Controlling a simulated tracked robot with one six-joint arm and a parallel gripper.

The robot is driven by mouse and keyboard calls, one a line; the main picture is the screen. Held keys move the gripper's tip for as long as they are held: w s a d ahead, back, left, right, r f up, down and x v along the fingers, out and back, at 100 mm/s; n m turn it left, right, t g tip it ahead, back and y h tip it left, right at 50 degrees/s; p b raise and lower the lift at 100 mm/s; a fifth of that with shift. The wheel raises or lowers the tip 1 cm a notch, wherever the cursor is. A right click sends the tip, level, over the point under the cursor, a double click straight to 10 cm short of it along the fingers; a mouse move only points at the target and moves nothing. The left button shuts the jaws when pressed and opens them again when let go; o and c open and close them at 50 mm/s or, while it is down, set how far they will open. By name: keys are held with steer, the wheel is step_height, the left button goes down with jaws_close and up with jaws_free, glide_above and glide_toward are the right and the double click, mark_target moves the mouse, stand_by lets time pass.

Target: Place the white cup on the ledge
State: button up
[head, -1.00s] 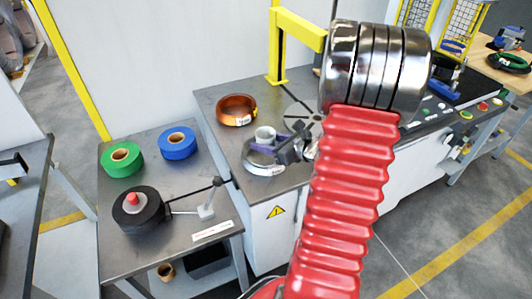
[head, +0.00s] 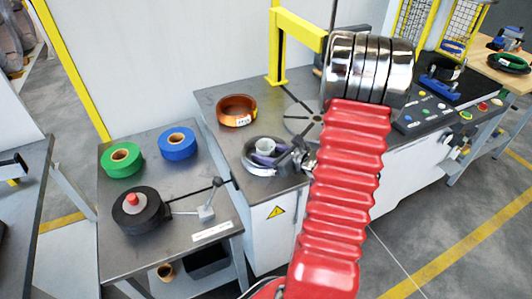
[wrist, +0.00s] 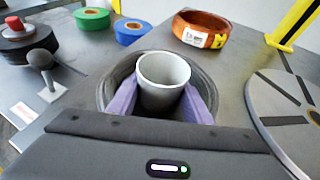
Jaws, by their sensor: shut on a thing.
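The white cup (wrist: 163,72) stands upright between the two purple fingers of my gripper (wrist: 163,105), which is shut on it. In the head view the cup (head: 265,146) and my gripper (head: 266,155) are over the grey coil ring (head: 251,167) at the table's front left. In the wrist view the grey ring (wrist: 106,88) surrounds the cup and fingers. The cup's base is hidden, so I cannot tell whether it touches anything. I cannot tell which surface is the ledge.
A copper coil (head: 236,110) lies behind the ring on the grey table (head: 215,95). A slotted round plate (wrist: 292,108) is to the right. The lower left table holds a green roll (head: 121,160), a blue roll (head: 177,144) and a black roll (head: 138,211). A yellow post (head: 275,55) stands behind.

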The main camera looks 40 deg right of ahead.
steer(key=o, duration=0.8)
steer(key=shift+o, duration=0.2)
steer(key=shift+s+d+r, duration=0.1)
steer(key=shift+s+r, duration=0.15)
steer(key=shift+s, duration=0.25)
steer(key=v, duration=1.1)
